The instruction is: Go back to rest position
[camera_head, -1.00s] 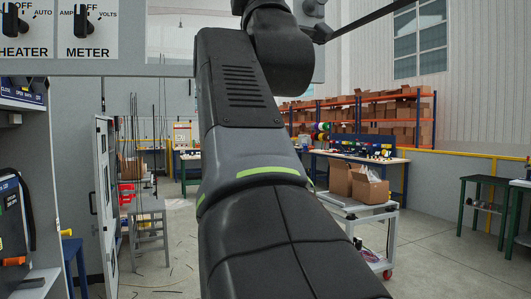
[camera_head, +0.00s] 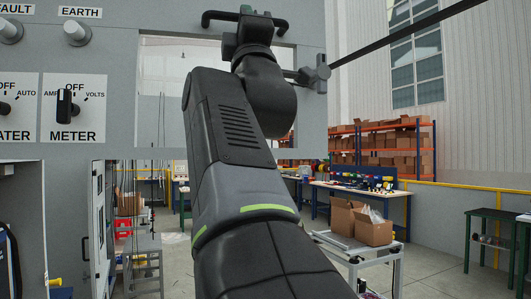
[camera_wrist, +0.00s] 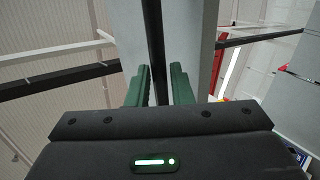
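My gripper (camera_wrist: 159,70) shows two green fingers in the wrist view, standing apart with a narrow gap. A dark vertical strip shows through the gap, against a light grey panel. I see nothing held. A black handle-shaped bar (camera_head: 213,17) shows beside the arm's end. I cannot tell whether they touch.
The panel carries a METER switch (camera_head: 67,105) and round EARTH knob (camera_head: 77,32). A black rod (camera_head: 400,35) slants past at upper right. Behind are a cart with cardboard boxes (camera_head: 372,228), a workbench (camera_head: 385,190) and shelving (camera_head: 400,150).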

